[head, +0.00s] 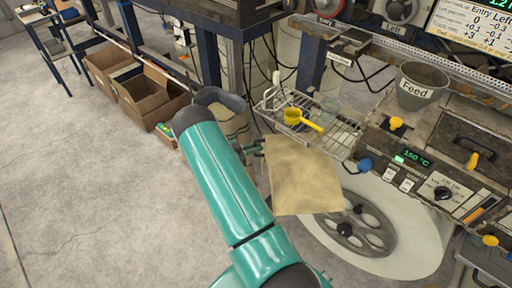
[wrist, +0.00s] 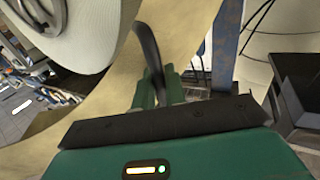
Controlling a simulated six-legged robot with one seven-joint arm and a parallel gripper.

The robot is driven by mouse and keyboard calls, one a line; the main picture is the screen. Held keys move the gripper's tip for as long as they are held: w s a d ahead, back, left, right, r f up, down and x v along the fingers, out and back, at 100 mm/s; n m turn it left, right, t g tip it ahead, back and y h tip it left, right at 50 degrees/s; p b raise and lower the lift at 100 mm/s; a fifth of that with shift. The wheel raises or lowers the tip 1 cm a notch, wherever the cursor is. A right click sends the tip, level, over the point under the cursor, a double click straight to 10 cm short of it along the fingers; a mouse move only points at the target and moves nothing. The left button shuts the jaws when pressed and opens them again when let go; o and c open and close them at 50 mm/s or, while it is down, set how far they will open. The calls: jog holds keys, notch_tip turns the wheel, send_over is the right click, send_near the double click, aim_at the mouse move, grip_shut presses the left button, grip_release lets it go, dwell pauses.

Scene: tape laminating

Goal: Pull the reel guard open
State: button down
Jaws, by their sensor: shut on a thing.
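The reel guard (head: 303,178) is a tan, slightly mottled panel in the head view, standing in front of the upper left part of the large reel (head: 420,235). It also shows in the wrist view as a tan curved sheet (wrist: 108,95). My gripper (head: 258,147) is at the guard's upper left edge. In the wrist view its green fingers (wrist: 160,88) are closed around a dark curved handle (wrist: 149,50) on the guard. The pale reel also shows at the upper left of the wrist view (wrist: 88,45). The guard hides part of the reel.
A wire rack (head: 335,128) with a yellow scoop (head: 303,120) sits just above the guard. The control panel (head: 440,185) and feed bucket (head: 422,88) are at the right. A bin (head: 222,110) and cardboard boxes (head: 150,95) stand behind my arm. The floor at left is clear.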

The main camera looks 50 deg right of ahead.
dwell(0.4)
jog(key=c, duration=1.5)
grip_release()
jog(key=shift+c, duration=0.2)
jog(key=v, duration=1.3)
jog(key=shift+a, duration=0.4)
jog(key=shift+w, duration=0.15)
